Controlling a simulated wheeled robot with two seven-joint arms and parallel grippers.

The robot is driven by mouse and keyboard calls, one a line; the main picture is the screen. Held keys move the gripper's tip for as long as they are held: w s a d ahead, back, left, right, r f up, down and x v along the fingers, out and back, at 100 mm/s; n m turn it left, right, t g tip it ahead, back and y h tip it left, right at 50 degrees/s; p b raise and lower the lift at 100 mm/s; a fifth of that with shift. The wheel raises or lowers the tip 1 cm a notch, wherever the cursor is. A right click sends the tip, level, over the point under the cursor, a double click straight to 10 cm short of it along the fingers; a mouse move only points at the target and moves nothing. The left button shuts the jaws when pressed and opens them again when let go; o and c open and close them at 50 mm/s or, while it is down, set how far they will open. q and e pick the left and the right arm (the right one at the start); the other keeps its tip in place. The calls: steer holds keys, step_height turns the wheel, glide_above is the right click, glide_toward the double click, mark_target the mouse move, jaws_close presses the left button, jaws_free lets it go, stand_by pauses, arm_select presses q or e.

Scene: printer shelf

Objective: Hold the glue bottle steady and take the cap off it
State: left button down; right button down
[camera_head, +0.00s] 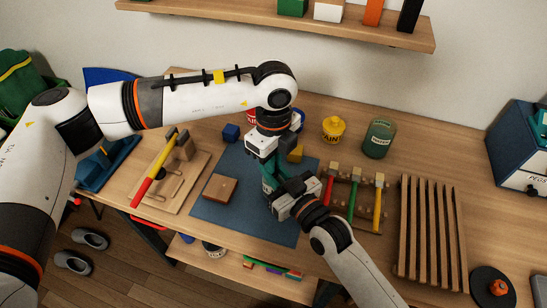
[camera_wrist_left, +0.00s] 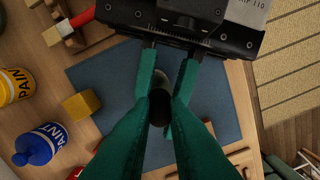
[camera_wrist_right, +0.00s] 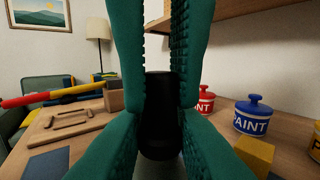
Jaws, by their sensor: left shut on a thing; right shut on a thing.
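The glue bottle is mostly hidden behind my grippers in the head view. In the left wrist view its pale body (camera_wrist_left: 158,78) shows between the right fingers, with its dark cap (camera_wrist_left: 159,108) toward the left fingertips. In the right wrist view the dark cap (camera_wrist_right: 161,108) stands upright over a pale strip of bottle (camera_wrist_right: 160,170). My left gripper (camera_head: 269,179) comes from above with its green fingers shut on the cap. My right gripper (camera_head: 275,194) comes in from the side, lower down, shut on the bottle body. I see no gap between cap and bottle.
A blue mat (camera_head: 252,226) lies below, with a wooden block (camera_head: 220,188) and a yellow block (camera_head: 295,153) on it. Right of it are a yellow paint pot (camera_head: 333,129), a green jar (camera_head: 379,138), several coloured-handled tools (camera_head: 353,198) and a slatted rack (camera_head: 430,232).

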arm_select(q)
steer(key=shift+r, duration=0.15)
arm_select(e)
steer(key=shift+f, duration=0.15)
arm_select(q)
steer(key=shift+r, duration=0.95)
steer(key=shift+r, duration=0.1)
steer(key=shift+r, duration=1.9)
arm_select(e)
steer(key=c, duration=1.2)
jaws_free()
